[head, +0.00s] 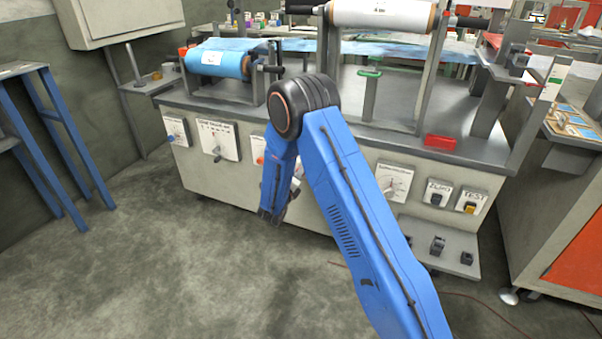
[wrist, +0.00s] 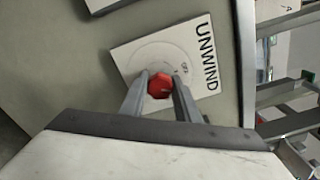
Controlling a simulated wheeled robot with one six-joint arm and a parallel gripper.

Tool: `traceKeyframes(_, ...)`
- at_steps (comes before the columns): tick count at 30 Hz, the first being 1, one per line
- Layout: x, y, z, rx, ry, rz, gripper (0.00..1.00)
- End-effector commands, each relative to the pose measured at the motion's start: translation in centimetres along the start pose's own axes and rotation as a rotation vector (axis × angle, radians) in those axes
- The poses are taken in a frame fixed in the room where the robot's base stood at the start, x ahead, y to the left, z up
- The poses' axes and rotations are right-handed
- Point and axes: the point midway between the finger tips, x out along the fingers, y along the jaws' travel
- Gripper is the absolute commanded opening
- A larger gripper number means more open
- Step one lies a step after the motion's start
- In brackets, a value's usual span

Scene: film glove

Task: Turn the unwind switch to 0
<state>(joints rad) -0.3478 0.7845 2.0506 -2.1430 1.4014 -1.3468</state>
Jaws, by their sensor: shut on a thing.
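The unwind switch is a red faceted knob (wrist: 160,86) on a white plate (wrist: 128,55) marked UNWIND, seen turned sideways in the wrist view. A pale ring and small marks surround the knob; I cannot read its setting. My gripper (wrist: 160,95) is shut on the red knob, with one finger on either side of it. In the head view my blue arm stands in front of the machine cabinet (head: 225,184) and hides part of its front. The unwind knob and my fingertips cannot be made out there.
Other dial plates (head: 395,182) and the ZERO (head: 437,193) and TEST (head: 471,201) switches sit on the cabinet front. A blue roll (head: 217,58) and a red block (head: 440,142) are on top. A blue table (head: 40,130) stands left. The floor in front is mostly clear.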

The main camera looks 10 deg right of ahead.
Motion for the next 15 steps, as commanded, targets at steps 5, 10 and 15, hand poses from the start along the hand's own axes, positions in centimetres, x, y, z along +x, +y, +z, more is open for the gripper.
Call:
traceKeyframes(5,-0.1,0.09,0.03,-0.16,-0.001,0.002,0.07)
traceKeyframes(10,-0.11,0.11,0.03,-0.29,-0.001,0.002,0.07)
traceKeyframes(15,-0.11,0.11,0.03,-0.39,-0.002,0.002,0.07)
